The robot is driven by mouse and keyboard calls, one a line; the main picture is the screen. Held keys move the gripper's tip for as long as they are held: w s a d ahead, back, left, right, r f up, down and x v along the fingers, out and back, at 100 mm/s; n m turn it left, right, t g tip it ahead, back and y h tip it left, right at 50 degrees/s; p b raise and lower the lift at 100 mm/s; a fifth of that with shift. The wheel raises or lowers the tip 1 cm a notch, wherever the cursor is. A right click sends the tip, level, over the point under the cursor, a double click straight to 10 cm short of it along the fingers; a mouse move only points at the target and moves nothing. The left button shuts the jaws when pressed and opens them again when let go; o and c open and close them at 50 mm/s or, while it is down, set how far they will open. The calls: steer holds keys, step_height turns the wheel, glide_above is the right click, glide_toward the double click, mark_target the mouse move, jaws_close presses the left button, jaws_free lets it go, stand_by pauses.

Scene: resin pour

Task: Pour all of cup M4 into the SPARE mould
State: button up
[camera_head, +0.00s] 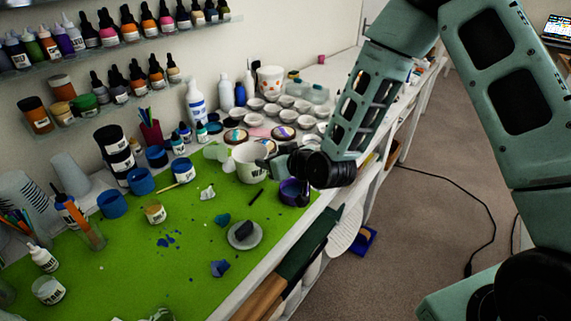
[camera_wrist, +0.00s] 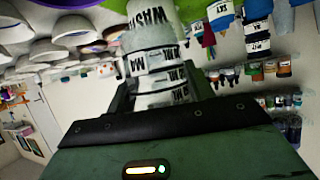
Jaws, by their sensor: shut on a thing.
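My gripper (camera_head: 272,160) is at the far right part of the green mat, beside a white tub (camera_head: 250,172). The gripper is shut on a small white cup (camera_wrist: 152,64), seen close up in the wrist view with dark print that seems to read M4. The cup's contents and its tilt cannot be made out. A dark blue-purple round vessel (camera_head: 294,193) stands just right of the tub, close to my gripper. I cannot read which vessel is the SPARE mould.
Blue round vessels (camera_head: 141,181) and labelled jars stand on the left of the green mat (camera_head: 120,270). A grey disc (camera_head: 245,236) lies near the front edge. Many small white cups (camera_head: 285,117) crowd the back right. Bottle shelves (camera_head: 110,45) line the wall.

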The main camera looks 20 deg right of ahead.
steer(key=shift+w+d+r+m+y, duration=0.15)
steer(key=shift+d+m+y, duration=0.15)
steer(key=shift+m+y, duration=0.2)
steer(key=shift+s+d+r+m+y, duration=0.15)
steer(key=shift+d+m+y, duration=0.1)
steer(key=shift+m+y, duration=0.25)
steer(key=shift+w+d+m+t+y, duration=0.1)
steer(key=shift+d+m+t+y, duration=0.2)
steer(key=shift+m+y, duration=0.45)
steer(key=m+b, duration=0.1)
steer(key=m+t+y+b, duration=0.1)
steer(key=f+m+b, duration=0.1)
steer(key=m, duration=0.1)
steer(key=shift+d+t+y, duration=0.25)
steer(key=shift+t+y, duration=0.05)
steer(key=shift+y, duration=0.05)
steer(key=shift+a+r, duration=0.2)
steer(key=shift+r, duration=0.25)
steer(key=shift+d+f, duration=0.15)
steer(key=shift+m+b, duration=0.25)
steer(key=shift+b, duration=0.1)
steer(key=shift+d+f+m+t+y+b, duration=0.15)
steer(key=shift+f+m+t+y+b, duration=0.2)
steer(key=shift+m+b, duration=0.4)
steer(key=shift+d+f+m+t+y+b, duration=0.15)
steer(key=shift+m+t+b, duration=0.35)
steer(key=shift+b, duration=0.35)
